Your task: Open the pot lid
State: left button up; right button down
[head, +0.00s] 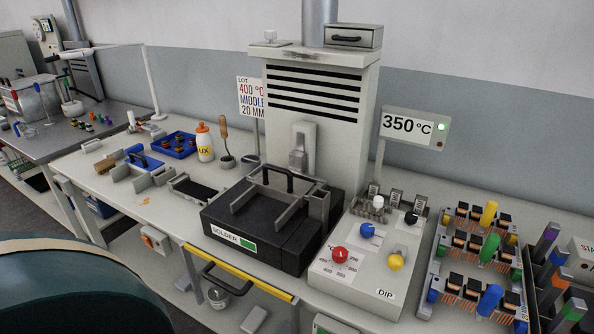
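The solder pot (252,255) is a black box with a "SOLDER" label and a green patch on its front. It stands on the bench below the grey vented hood. Its dark flat lid (270,207) appears to lie level on top, partly hidden by grey metal brackets. A black bar handle (278,178) rises at the back of the lid. Neither of my grippers is in view.
A control box (345,290) with red, blue and yellow knobs stands right of the pot. Beyond it is a rack of coils (470,262). A yellow-edged drawer front (238,272) with a black handle is below. A bottle (204,143) and blue tray (172,145) stand left.

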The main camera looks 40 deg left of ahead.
aim_at(276, 178)
jog(key=j+u, duration=0.1)
jog(key=u, duration=1.15)
